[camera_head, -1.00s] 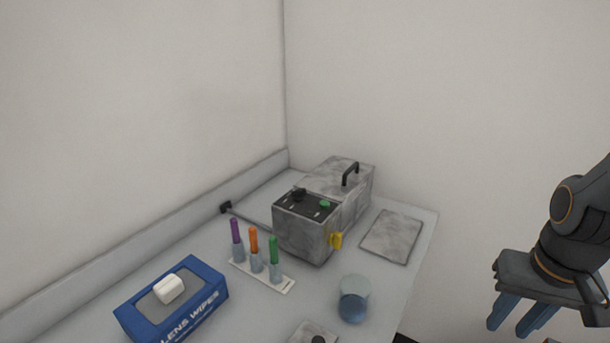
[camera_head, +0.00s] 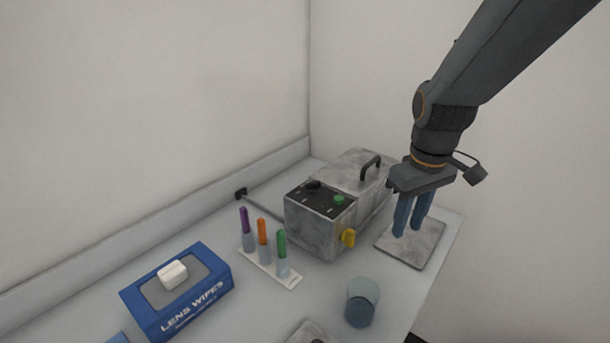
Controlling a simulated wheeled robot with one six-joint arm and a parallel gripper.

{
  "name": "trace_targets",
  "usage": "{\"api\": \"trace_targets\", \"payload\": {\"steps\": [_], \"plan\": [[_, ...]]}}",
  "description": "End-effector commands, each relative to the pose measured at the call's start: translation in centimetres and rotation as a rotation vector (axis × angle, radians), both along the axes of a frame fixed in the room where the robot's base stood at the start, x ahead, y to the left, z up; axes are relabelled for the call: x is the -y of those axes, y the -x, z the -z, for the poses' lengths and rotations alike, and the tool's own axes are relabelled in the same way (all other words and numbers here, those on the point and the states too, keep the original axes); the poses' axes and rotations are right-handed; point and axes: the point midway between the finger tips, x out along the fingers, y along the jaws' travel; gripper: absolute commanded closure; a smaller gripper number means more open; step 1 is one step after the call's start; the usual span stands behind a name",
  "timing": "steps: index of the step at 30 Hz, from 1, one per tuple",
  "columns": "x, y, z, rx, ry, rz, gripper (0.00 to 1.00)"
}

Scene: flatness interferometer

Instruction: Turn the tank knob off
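The tank (camera_head: 312,226) is a grey marbled box with a black handle on its lid, at the back of the bench. Its dark top panel carries a black knob (camera_head: 313,186) at the left and a green knob (camera_head: 339,199) at the right. A yellow part (camera_head: 349,238) sticks out low on its right side. Which of these is the tank knob's off control, I cannot tell. My gripper (camera_head: 407,229) points down, to the right of the tank, above a flat grey plate. Its two blue fingers stand slightly apart with nothing seen between them.
The grey plate (camera_head: 424,250) lies right of the tank. A glass beaker (camera_head: 361,301) stands in front. A rack (camera_head: 284,276) with purple, orange and green-topped tubes is left of it. A blue lens wipes box (camera_head: 205,302) is at front left. A wall stands behind the bench.

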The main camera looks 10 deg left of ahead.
Motion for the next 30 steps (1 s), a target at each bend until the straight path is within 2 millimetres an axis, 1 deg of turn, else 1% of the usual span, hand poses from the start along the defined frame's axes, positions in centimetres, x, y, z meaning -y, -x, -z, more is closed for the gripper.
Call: {"api": "trace_targets", "payload": {"steps": [1,2,3,5,6,9,12,15,17,20,23,30], "plan": [[-2.6,-2.7,-1.1,-0.005,0.01,-0.163,0.71],[-4.0,-4.0,-1.8,-0.01,0.018,-0.263,0.71],[-6.0,-5.5,-2.7,-0.019,0.026,-0.395,0.71],[-9.0,-7.5,-4.0,-0.029,0.038,-0.586,0.71],[-11.0,-8.6,-4.8,-0.036,0.045,-0.707,0.71],[-15.4,-10.4,-6.7,-0.048,0.057,-0.968,0.71],[-18.8,-11.4,-8.1,-0.056,0.065,-1.162,0.71],[-20.8,-11.7,-8.9,-0.064,0.068,-1.282,0.71],[-21.4,-11.9,-9.1,-0.064,0.07,-1.32,0.71],[-21.7,-11.9,-8.7,-0.068,0.069,-1.344,0.71],[-21.7,-11.8,-7.4,-0.069,0.069,-1.344,0.71],[-21.6,-11.8,-3.8,-0.068,0.069,-1.342,0.71]]}}
